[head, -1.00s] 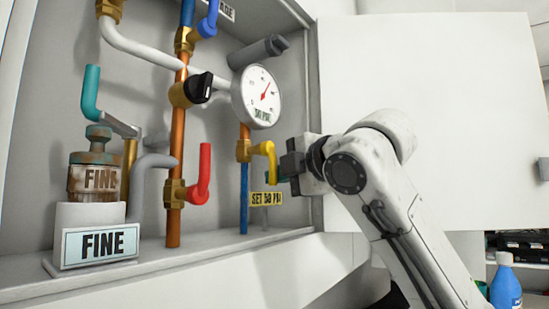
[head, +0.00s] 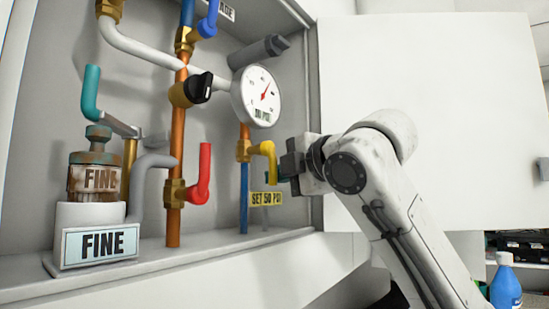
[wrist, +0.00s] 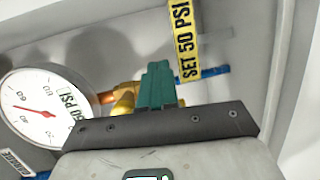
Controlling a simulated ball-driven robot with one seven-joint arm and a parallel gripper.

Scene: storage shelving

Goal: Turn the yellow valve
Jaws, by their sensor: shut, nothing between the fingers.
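The yellow valve (head: 267,158) is a bent lever on a brass fitting on the thin pipe, under the gauge, and its free end points down. In the wrist view part of the yellow valve (wrist: 122,106) shows just left of my fingers, partly covered by them and the gripper body. My gripper (head: 280,178) is just right of the lever in the head view. Its teal fingers (wrist: 158,75) are together with nothing between them. I cannot tell whether they touch the lever.
A white pressure gauge (head: 259,97) sits above the valve, and a yellow SET 50 PSI label (head: 266,199) hangs below it. A red valve handle (head: 204,172) is to the left. A FINE sign (head: 101,245) stands at the cabinet's front left. The white door (head: 440,110) is open at right.

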